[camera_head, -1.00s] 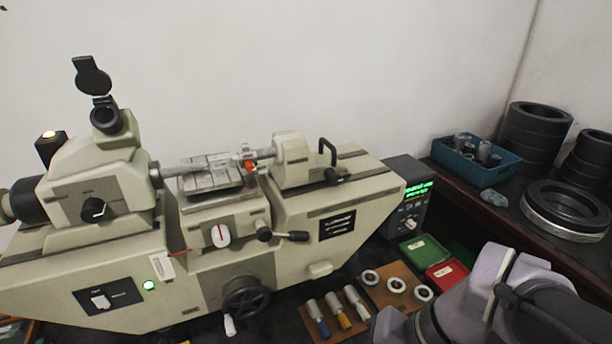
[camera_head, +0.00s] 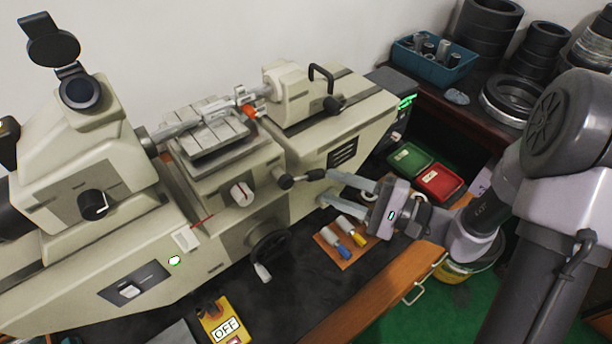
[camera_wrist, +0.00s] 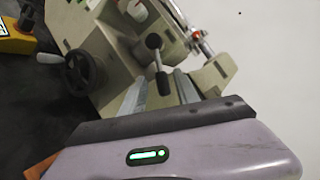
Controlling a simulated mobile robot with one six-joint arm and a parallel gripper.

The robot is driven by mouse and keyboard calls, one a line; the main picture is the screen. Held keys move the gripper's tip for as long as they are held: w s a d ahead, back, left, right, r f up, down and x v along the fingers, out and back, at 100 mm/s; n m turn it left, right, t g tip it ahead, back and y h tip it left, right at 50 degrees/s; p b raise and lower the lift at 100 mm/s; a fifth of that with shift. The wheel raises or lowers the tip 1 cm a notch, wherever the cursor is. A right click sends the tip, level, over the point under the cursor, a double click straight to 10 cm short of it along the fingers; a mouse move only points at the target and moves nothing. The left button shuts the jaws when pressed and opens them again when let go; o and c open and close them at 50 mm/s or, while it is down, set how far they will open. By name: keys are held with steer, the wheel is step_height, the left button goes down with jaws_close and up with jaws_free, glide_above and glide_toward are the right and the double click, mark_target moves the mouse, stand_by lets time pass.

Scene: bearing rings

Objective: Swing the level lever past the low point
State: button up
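The lever (camera_head: 302,178) is on the front of the grey-beige measuring machine, with a dark round hub and a black handle pointing right. My gripper (camera_head: 326,188) has come in from the right with two pale fingers apart, close to the handle's end. In the wrist view the lever handle (camera_wrist: 162,82) shows between the two open fingers (camera_wrist: 160,92), running down from its dark hub. I cannot tell whether a finger touches it. Nothing is held.
Below the lever is a black handwheel (camera_head: 270,250). A wooden board with plug gauges (camera_head: 345,243) lies under my gripper. Green (camera_head: 409,158) and red (camera_head: 438,182) trays stand behind it. A yellow OFF box (camera_head: 222,322) is in front.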

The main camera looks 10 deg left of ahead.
mark_target(308, 179)
steer(key=x, duration=0.7)
jaws_close()
stand_by(1.2)
